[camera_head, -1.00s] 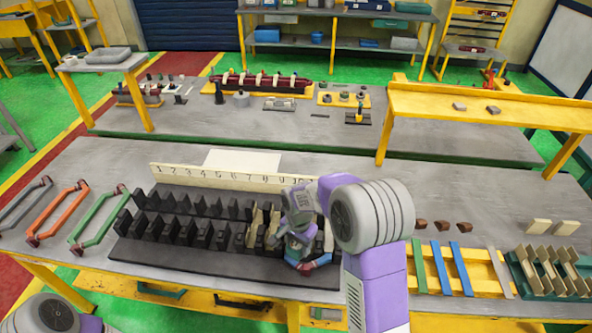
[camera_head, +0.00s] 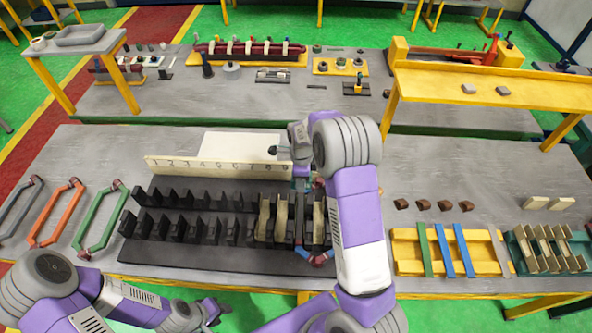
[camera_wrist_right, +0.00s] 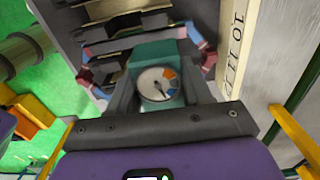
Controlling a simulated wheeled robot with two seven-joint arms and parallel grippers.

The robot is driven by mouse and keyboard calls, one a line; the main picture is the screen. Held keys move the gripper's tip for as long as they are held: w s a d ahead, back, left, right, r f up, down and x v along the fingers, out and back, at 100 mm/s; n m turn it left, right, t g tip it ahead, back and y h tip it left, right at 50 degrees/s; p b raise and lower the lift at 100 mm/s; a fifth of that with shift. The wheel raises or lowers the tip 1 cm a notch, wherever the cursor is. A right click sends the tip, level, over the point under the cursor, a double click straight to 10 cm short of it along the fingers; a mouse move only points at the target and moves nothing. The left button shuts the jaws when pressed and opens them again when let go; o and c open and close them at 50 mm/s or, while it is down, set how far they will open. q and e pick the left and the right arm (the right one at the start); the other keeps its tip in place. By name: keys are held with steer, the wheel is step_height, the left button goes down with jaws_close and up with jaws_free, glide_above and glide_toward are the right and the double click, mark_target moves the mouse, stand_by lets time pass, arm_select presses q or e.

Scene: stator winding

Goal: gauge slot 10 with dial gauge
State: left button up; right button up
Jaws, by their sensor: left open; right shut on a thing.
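The dial gauge (camera_wrist_right: 158,86) is a teal block with a round white dial, held in my right gripper (camera_wrist_right: 160,98). In the head view my right gripper (camera_head: 302,172) is above the right rear part of the black slotted stator (camera_head: 190,255), and only a little teal shows below it. The number strip (camera_head: 215,167) stands behind the stator; 10, 11 and 12 show on the strip (camera_wrist_right: 234,50) in the wrist view. A coil with red and blue ends (camera_head: 318,258) lies in the right-hand slots. Whether the gauge touches a slot is unclear. My left gripper (camera_head: 212,312) is open and empty at the front edge.
Grey, orange (camera_head: 57,212) and green (camera_head: 100,218) coil frames lie at the left. A yellow rack (camera_head: 405,258) with coloured strips, a green rack (camera_head: 548,250) and brown wedges (camera_head: 445,205) lie at the right. A yellow shelf (camera_head: 490,90) stands behind.

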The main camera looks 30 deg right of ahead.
steer(key=shift+s+f, duration=0.1)
steer(key=shift+s, duration=0.1)
steer(key=shift+f, duration=0.2)
steer(key=shift+w+f+b, duration=0.1)
steer(key=shift+f+b, duration=2.9)
steer(key=shift+f, duration=1.15)
steer(key=o, duration=1.1)
step_height(320, 180, up, 8)
steer(key=shift+f, duration=0.2)
